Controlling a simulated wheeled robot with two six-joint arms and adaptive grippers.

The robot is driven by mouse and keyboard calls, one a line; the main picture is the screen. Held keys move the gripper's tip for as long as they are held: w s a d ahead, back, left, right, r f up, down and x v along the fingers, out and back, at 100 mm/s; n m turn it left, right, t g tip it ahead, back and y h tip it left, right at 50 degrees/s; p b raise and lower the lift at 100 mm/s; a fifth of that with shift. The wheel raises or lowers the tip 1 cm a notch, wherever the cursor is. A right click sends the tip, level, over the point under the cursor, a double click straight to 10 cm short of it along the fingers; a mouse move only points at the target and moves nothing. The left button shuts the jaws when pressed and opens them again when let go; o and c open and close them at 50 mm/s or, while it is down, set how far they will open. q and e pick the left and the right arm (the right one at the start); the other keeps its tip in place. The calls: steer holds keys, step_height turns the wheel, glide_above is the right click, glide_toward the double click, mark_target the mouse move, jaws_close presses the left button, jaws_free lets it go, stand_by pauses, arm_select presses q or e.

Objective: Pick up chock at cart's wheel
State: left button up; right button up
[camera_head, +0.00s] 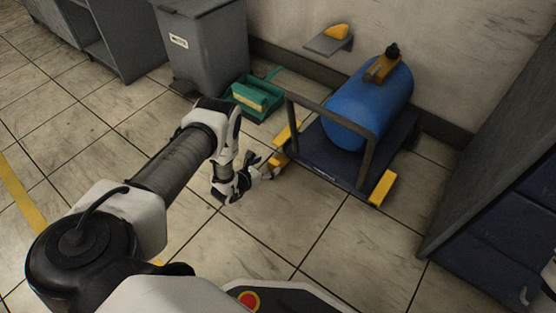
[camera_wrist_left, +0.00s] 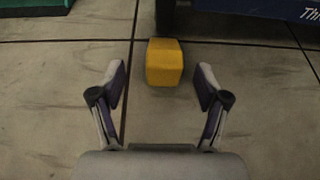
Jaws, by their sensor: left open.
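The blue tank (camera_head: 368,103) lies on a dark cart (camera_head: 335,165) with a grey handle frame. A yellow chock (camera_head: 279,160) is at the cart's near left corner. In the left wrist view the chock (camera_wrist_left: 165,62) lies on the floor just ahead of my fingertips, roughly centred between them. My left gripper (camera_head: 264,169) is low over the floor beside the chock. Its fingers (camera_wrist_left: 160,88) are spread and nothing is between them.
A wall shelf (camera_head: 325,44) holds another yellow piece (camera_head: 337,31). A green tray (camera_head: 256,97) sits on the floor left of the cart, near a grey bin (camera_head: 205,50). A dark cabinet (camera_head: 500,180) stands at the right. The tiled floor before the cart is clear.

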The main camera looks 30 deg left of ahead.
mark_target(275, 160)
arm_select(q)
steer(key=b+x, duration=0.1)
steer(key=x, duration=0.1)
steer(key=b+x, duration=0.1)
steer(key=b, duration=0.1)
steer(key=b+x, duration=0.1)
steer(key=x, duration=0.1)
steer(key=shift+w+d+f, duration=0.1)
steer(key=shift+w+d, duration=0.2)
steer(key=shift+w+f+b, duration=0.1)
steer(key=shift+w+b, duration=0.2)
steer(key=shift+w, duration=0.05)
arm_select(e)
steer(key=f, duration=0.2)
steer(key=w+f, duration=0.1)
steer(key=f, duration=0.2)
steer(key=shift+w+f, duration=0.25)
steer(key=shift+f, duration=0.05)
arm_select(q)
steer(key=shift+w, duration=0.1)
steer(key=c, duration=1.4)
arm_select(e)
steer(key=shift+r, duration=0.15)
